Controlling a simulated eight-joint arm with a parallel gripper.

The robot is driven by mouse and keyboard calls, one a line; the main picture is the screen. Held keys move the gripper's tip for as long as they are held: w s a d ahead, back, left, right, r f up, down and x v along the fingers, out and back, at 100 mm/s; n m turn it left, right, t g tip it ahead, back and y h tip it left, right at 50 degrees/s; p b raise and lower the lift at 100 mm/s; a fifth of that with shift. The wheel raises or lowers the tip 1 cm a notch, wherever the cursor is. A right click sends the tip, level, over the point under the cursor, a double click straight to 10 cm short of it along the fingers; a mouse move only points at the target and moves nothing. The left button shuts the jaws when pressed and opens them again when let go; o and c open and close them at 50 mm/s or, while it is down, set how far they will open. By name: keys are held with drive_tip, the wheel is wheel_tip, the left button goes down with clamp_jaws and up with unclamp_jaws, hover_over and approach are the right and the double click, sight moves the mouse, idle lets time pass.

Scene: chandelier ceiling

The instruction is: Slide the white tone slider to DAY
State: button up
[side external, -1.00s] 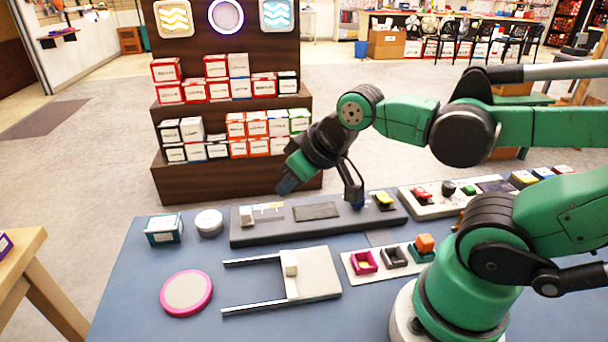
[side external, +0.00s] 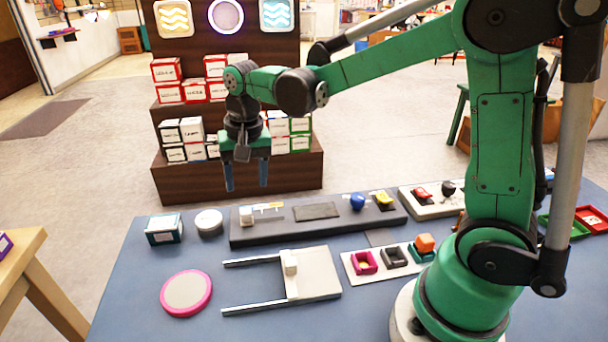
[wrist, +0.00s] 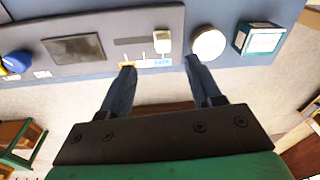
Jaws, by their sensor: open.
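The white slider knob (side external: 247,215) stands near the left end of the long dark console (side external: 340,230). In the wrist view the knob (wrist: 163,41) is at the right end of a dark slot (wrist: 130,41). Small yellow, white and blue labels (wrist: 147,63) lie beside the slot; their words are too small to read. My gripper (side external: 247,188) is open and empty, pointing down, above and behind the knob in the side view. In the wrist view my gripper (wrist: 160,65) has its fingers apart, with the labels between and beyond the tips.
A round white disc (side external: 209,222) and a teal-and-white box (side external: 164,229) stand left of the console. A dark panel (side external: 316,211), blue knob (side external: 357,201) and yellow switch (side external: 384,199) sit farther right on it. A railed white slide (side external: 318,276) lies in front.

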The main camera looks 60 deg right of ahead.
sight(246, 211)
drive_tip(key=shift+w+f+m+g, duration=0.3)
drive_tip(key=shift+w+f+m, duration=0.15)
drive_tip(key=shift+f, duration=0.2)
drive_tip(key=shift+w+f+m+g, duration=0.3)
drive_tip(key=shift+w+f+m, duration=0.1)
drive_tip(key=shift+f, duration=2.95)
clamp_jaws()
